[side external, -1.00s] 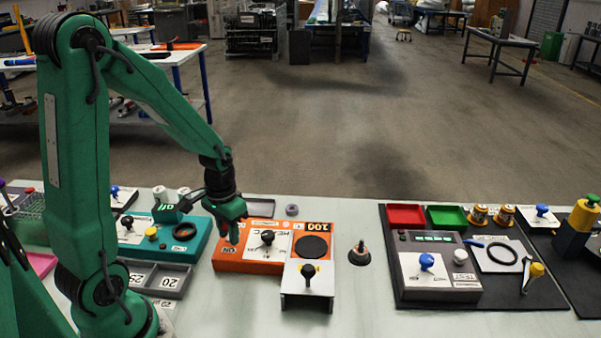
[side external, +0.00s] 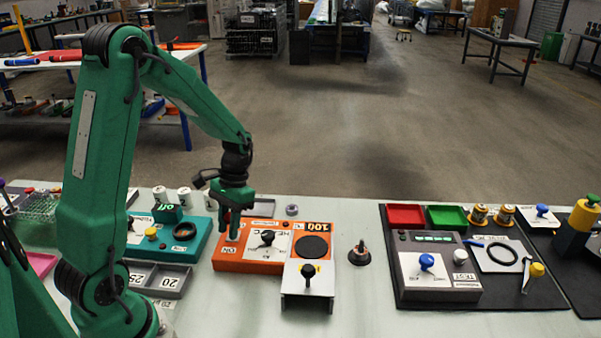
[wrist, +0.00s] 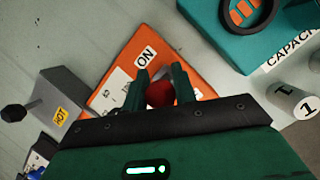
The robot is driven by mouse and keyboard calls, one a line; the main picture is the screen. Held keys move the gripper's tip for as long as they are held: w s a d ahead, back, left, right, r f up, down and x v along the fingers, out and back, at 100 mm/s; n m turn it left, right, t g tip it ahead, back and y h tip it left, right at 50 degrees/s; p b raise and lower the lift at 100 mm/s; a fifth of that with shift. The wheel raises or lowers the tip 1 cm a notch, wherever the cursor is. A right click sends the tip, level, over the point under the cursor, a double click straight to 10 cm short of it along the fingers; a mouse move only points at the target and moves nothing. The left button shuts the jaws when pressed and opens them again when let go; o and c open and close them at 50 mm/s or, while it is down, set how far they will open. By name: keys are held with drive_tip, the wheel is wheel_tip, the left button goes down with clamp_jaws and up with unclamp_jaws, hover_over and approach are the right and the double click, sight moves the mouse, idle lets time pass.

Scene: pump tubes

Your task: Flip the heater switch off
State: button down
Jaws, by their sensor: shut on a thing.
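The orange heater box (side external: 245,265) sits on the table, with "100" at its back edge, a hot plate (side external: 313,246) and an "ON" label near its left end. In the wrist view the orange box (wrist: 110,98) lies beneath my fingers, with the "ON" label (wrist: 146,56) beside them. My gripper (side external: 229,232) is low over the left end of the box, pointing down. In the wrist view my gripper (wrist: 164,82) has its fingers shut on a red switch part (wrist: 160,94). The switch's base and tilt are mostly hidden by the fingers.
A teal box (side external: 203,237) stands just left of the heater. A grey stand marked "HOT" (wrist: 61,115) with a black knob adjoins the heater's front. A small dark cone-based piece (side external: 359,256) stands to the right. Bare table lies between it and the black mat (side external: 540,298).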

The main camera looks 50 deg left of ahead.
drive_tip(key=shift+w+d, duration=0.1)
drive_tip(key=c, duration=1.1)
unclamp_jaws()
drive_tip(key=shift+c, duration=0.2)
drive_tip(key=shift+r, duration=0.15)
drive_tip(key=v, duration=0.7)
drive_tip(key=shift+r, duration=0.3)
drive_tip(key=shift+w, duration=0.1)
